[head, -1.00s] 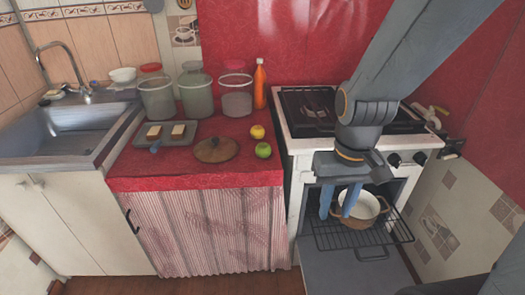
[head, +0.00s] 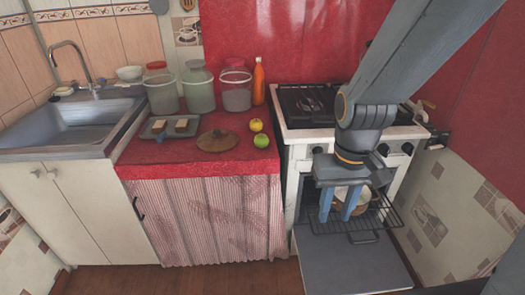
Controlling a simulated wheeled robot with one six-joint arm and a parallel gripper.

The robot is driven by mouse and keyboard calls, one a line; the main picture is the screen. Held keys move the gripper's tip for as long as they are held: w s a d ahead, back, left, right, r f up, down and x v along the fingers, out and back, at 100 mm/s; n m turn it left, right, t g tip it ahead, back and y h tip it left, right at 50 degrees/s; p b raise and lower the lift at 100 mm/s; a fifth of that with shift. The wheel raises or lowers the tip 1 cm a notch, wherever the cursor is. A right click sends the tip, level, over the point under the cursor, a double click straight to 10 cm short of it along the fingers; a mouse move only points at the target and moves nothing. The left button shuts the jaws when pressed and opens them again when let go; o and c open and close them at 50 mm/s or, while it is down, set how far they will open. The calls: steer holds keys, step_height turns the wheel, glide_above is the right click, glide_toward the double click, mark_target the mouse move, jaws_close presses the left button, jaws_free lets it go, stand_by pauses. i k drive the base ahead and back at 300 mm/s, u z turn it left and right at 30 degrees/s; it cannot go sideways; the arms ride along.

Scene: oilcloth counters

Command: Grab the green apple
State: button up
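The green apple (head: 261,141) sits on the red counter (head: 180,171) near its front right corner. A yellow apple (head: 256,125) lies just behind it, close by. My gripper (head: 338,218) hangs to the right of the green apple and lower in the picture, in front of the open oven, with its fingers pointing down. The two blue fingers are apart with nothing seen between them. The gripper partly hides the pot behind it.
A stove (head: 300,133) stands right of the counter, its oven door (head: 350,268) down and a pot (head: 358,203) on its rack. A round wooden lid (head: 217,141) lies left of the apples. Jars (head: 236,97) and an orange bottle (head: 258,82) stand behind.

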mark_target(261, 140)
steer(key=k, duration=1.05)
steer(key=u, duration=0.6)
steer(key=i, duration=0.65)
steer(key=u, duration=0.75)
steer(key=i, duration=0.8)
steer(key=z, duration=0.65)
steer(key=i, duration=0.85)
steer(key=z, duration=0.75)
